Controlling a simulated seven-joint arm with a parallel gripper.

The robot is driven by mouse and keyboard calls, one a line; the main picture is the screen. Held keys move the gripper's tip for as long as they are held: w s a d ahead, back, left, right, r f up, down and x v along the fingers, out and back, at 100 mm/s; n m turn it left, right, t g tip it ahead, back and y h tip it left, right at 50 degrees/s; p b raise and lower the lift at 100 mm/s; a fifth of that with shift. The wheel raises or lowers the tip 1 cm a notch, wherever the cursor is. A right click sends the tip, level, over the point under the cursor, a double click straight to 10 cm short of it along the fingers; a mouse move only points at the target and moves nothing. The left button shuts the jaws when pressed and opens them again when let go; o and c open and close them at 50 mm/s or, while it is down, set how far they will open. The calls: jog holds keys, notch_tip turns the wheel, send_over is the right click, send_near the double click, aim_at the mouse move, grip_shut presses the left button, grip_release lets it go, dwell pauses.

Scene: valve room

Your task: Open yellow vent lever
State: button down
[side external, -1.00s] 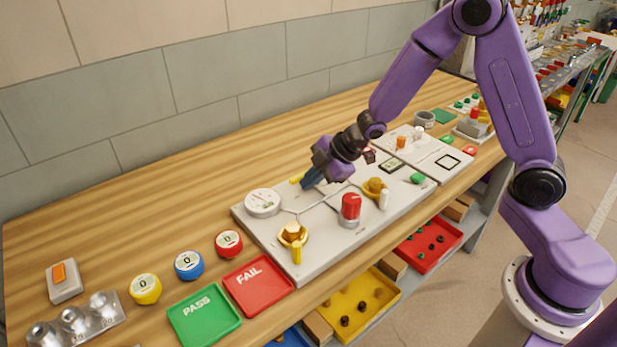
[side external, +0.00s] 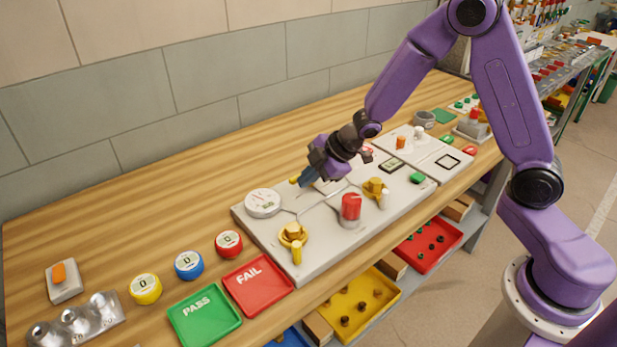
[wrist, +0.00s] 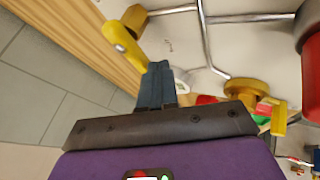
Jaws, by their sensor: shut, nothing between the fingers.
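The yellow vent lever (wrist: 124,42) points towards my fingers in the wrist view, with a brass-coloured pivot block at its far end. In the side view only a small yellow part of it (side external: 294,180) shows at the back edge of the grey panel. My gripper (wrist: 158,70) is shut, with no object between its blue-grey fingers. The fingertips are right beside the lever's near end; I cannot tell whether they touch. In the side view my gripper (side external: 304,180) hides part of the lever and the panel behind it.
The panel (side external: 262,231) also carries a white gauge (side external: 262,202), a yellow-handled valve (side external: 293,236), a red knob (side external: 350,208) and a brass valve (side external: 375,187). Grey pipes run between them. Red (side external: 257,283) and green (side external: 204,313) trays lie in front. The wooden bench behind is clear.

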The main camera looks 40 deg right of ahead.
aim_at(293, 178)
jog(key=shift+w+a+m+h, duration=0.25)
jog(key=shift+m+h, duration=0.15)
jog(key=shift+m, duration=0.4)
jog(key=shift+w+a+m+t+h, duration=0.15)
jog(key=shift+w+m+t+h, duration=0.15)
jog(key=shift+m+h, duration=0.35)
jog(key=shift+w+a+m+t+h, duration=0.15)
jog(key=shift+w+m+t+h, duration=0.2)
jog(key=shift+m, duration=0.5)
jog(key=shift+w+a+m+h, duration=0.1)
jog(key=shift+w+m+h, duration=0.3)
jog(key=shift+m, duration=0.35)
jog(key=shift+w+m+h, duration=0.2)
jog(key=shift+m+h, duration=0.35)
jog(key=shift+m, duration=0.15)
jog(key=shift+w+a+m+h, duration=0.1)
jog(key=shift+w+m+h, duration=0.3)
jog(key=shift+m, duration=0.35)
jog(key=m+h, duration=0.1)
jog(key=w+m+h, duration=0.1)
jog(key=m, duration=0.1)
jog(key=w+m+g+h, duration=0.1)
jog(key=m, duration=0.1)
jog(key=shift+d, duration=0.35)
jog(key=m, duration=0.1)
jog(key=m+g+h, duration=0.1)
jog(key=shift+w+d+m, duration=0.3)
jog(key=shift+w+d, duration=0.3)
